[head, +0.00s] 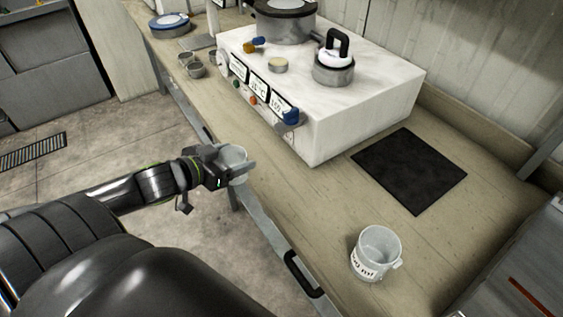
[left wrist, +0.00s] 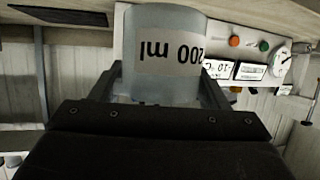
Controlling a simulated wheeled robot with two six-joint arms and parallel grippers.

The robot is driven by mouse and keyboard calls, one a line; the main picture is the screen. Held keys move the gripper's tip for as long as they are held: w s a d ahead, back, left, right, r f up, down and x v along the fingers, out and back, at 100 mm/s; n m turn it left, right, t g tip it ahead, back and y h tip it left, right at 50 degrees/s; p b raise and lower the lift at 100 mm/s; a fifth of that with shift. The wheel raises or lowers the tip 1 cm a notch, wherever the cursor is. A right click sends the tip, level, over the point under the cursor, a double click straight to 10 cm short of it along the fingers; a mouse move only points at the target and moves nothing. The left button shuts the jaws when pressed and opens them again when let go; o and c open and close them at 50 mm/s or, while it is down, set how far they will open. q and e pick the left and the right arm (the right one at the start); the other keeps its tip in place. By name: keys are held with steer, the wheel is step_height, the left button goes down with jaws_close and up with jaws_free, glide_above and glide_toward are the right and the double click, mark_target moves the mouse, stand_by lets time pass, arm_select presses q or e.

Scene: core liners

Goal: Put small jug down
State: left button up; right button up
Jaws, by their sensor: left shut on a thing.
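A small pale, translucent jug (head: 235,158) is between the fingers of my left gripper (head: 236,170), over the front edge of the wooden counter (head: 300,195). In the left wrist view the jug (left wrist: 162,80) fills the space between the fingers, and its "200 ml" print shows upside down. My left gripper is shut on it. Whether the jug touches the counter cannot be told. My right gripper is not in view.
A larger labelled jug (head: 375,254) stands on the counter at the lower right. A black mat (head: 409,171) lies beyond it. A white box unit (head: 330,110) with pots on top stands behind. Small metal cups (head: 195,70) sit at the far left. Bare counter lies between unit and larger jug.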

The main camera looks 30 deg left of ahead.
arm_select(q)
steer(key=w+d+b, duration=0.1)
steer(key=w+d, duration=0.4)
steer(key=w, duration=0.7)
step_height(320, 180, down, 4)
steer(key=shift+w+d+r, duration=0.1)
step_height(320, 180, down, 3)
steer(key=shift+r, duration=0.15)
steer(key=shift+w+d, duration=0.1)
steer(key=shift+w, duration=0.1)
steer(key=shift+f, duration=0.2)
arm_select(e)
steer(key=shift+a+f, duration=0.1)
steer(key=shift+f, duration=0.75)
